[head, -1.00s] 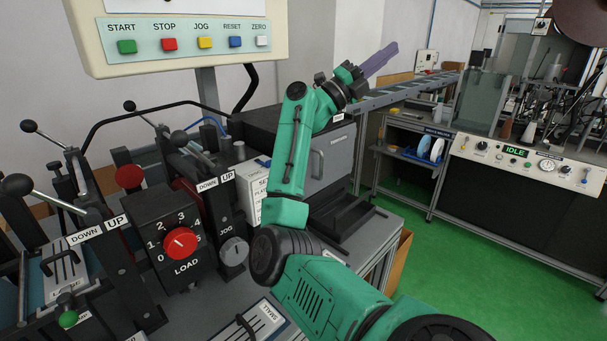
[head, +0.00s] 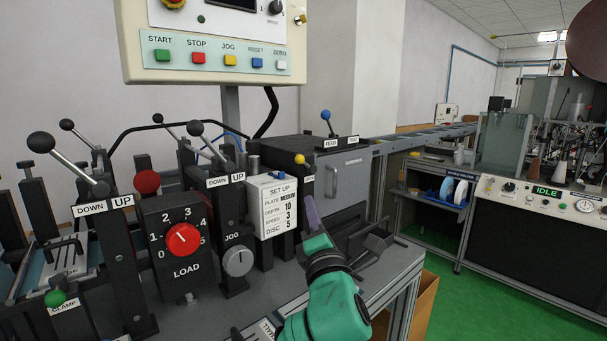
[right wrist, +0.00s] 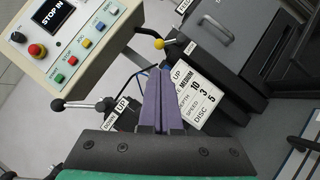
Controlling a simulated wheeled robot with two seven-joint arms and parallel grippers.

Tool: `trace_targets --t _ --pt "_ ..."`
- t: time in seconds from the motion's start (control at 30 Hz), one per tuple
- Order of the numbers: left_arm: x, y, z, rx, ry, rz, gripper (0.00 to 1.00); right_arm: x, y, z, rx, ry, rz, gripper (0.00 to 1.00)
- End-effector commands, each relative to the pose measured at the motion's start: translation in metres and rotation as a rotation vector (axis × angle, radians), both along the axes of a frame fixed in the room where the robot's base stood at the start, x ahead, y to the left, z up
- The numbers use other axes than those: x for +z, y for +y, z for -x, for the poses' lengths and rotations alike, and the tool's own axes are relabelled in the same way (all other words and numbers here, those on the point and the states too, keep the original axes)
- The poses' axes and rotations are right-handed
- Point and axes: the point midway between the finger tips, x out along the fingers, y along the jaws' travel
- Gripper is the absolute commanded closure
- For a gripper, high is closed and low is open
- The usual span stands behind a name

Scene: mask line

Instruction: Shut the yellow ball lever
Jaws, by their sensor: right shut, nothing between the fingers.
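The yellow ball lever (head: 300,159) stands behind the right edge of the white SET UP card (head: 279,205), in front of the grey cabinet. Its yellow ball also shows in the right wrist view (right wrist: 158,43), above the fingertips, with a short rod running to the machine. My right gripper (head: 312,212) has its purple fingers together and empty. It is just right of the card, below the yellow ball and apart from it in the picture. In the right wrist view the shut fingers (right wrist: 162,85) point up toward the ball. My left gripper is not in view.
A blue ball lever (head: 326,115) stands on the grey cabinet (head: 342,180). Black ball levers (head: 41,142), a LOAD dial (head: 183,239) and a JOG knob (head: 238,261) crowd the left. The button panel (head: 217,57) hangs above. Green floor (head: 450,285) is clear at right.

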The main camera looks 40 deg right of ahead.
Motion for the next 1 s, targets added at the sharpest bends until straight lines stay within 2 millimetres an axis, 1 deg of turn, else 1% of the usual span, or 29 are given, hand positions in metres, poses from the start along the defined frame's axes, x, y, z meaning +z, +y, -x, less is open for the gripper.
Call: trace_targets --t 0.13,0.23,0.6,0.7,0.83,1.0 --pt "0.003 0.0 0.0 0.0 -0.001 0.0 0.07 0.004 -0.004 -0.006 0.0 -0.001 -0.001 1.0" --pt "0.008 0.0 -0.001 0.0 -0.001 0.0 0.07 0.01 -0.011 -0.018 -0.001 -0.003 -0.001 1.0" --pt "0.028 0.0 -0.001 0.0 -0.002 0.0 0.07 0.035 -0.053 -0.083 0.0 -0.003 -0.003 1.0" --pt "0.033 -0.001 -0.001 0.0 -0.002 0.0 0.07 0.04 -0.062 -0.098 0.001 -0.004 -0.005 1.0" --pt "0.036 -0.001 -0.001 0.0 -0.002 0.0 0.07 0.043 -0.07 -0.11 0.002 -0.003 -0.003 1.0" --pt "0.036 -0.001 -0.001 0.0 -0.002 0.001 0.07 0.043 -0.072 -0.114 0.001 -0.002 -0.002 1.0"
